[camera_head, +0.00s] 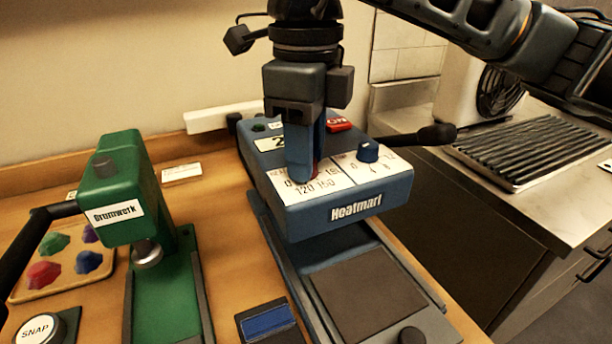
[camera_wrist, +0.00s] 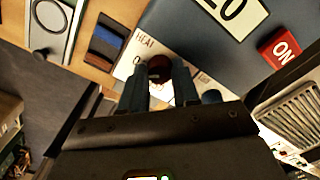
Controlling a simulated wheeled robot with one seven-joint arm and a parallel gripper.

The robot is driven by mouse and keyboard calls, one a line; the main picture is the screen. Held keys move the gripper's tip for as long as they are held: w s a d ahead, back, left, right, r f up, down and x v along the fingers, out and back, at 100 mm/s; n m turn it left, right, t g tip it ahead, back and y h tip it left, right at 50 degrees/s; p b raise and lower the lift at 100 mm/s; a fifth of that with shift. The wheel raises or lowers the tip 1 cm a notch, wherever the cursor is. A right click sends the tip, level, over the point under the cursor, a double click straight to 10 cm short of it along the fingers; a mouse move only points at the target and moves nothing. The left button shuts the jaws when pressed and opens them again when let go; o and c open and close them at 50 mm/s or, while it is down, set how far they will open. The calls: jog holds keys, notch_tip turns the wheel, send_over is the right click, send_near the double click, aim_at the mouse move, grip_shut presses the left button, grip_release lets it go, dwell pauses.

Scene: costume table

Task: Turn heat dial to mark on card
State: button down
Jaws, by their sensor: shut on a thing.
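In the head view my gripper (camera_head: 303,178) points straight down onto the scale and hides most of the dial; a sliver of red shows beside the fingers. Numbers such as 120, 150 and 180 show around it, but the pointer is hidden. A white card (camera_head: 182,172) lies on the table behind; its writing is too small to read.
A blue second dial (camera_head: 368,151) stands close right of my gripper, with a red ON switch (camera_head: 339,125) behind. A black-knobbed lever (camera_head: 436,134) sticks out right.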

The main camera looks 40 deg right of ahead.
jog(key=n+b, duration=0.3)
jog(key=b, duration=0.1)
jog(key=n+b, duration=0.2)
jog(key=shift+f+n, duration=0.25)
jog(key=shift+n, duration=0.05)
jog(key=n+b, duration=0.4)
jog(key=n, duration=0.2)
jog(key=shift+r, duration=0.15)
jog(key=n+b, duration=0.1)
jog(key=n, duration=0.2)
jog(key=shift+n, duration=0.4)
jog(key=n+b, duration=0.1)
jog(key=n, duration=0.2)
jog(key=shift+n, duration=0.4)
jog(key=n+b, duration=0.1)
jog(key=n, duration=0.5)
jog(key=shift+r, duration=0.1)
jog(key=c, duration=0.8)
grip_release()
